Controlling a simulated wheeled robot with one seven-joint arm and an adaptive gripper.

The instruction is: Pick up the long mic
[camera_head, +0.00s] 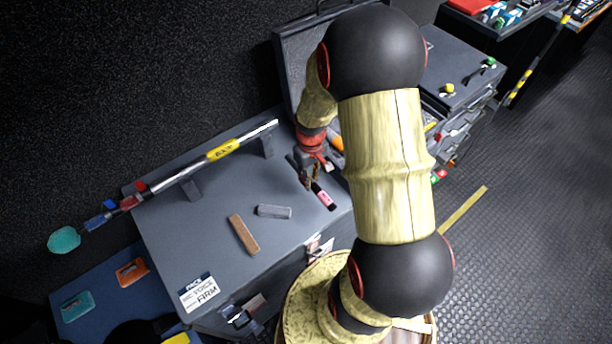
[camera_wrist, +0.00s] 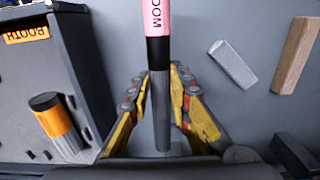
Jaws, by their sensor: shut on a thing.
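The long mic (camera_wrist: 160,105) is a slim stick with a grey barrel, a black band and a pink label whose lettering is partly cut off. In the wrist view it runs from the top edge down between the fingers of my gripper (camera_wrist: 159,80). My gripper is shut on the grey barrel, one yellow-and-red finger on each side. In the head view my gripper (camera_head: 311,181) is low over the right part of the grey desk (camera_head: 190,235), and the mic's pink end (camera_head: 325,197) sticks out below it. I cannot tell whether the mic touches the desk.
A grey block (camera_head: 274,211) and a brown block (camera_head: 243,234) lie left of the mic. An open case (camera_wrist: 75,85) beside it holds an orange-banded mic (camera_wrist: 55,122). A long pole (camera_head: 222,150) rests on two stands at the desk's back. The desk's left middle is clear.

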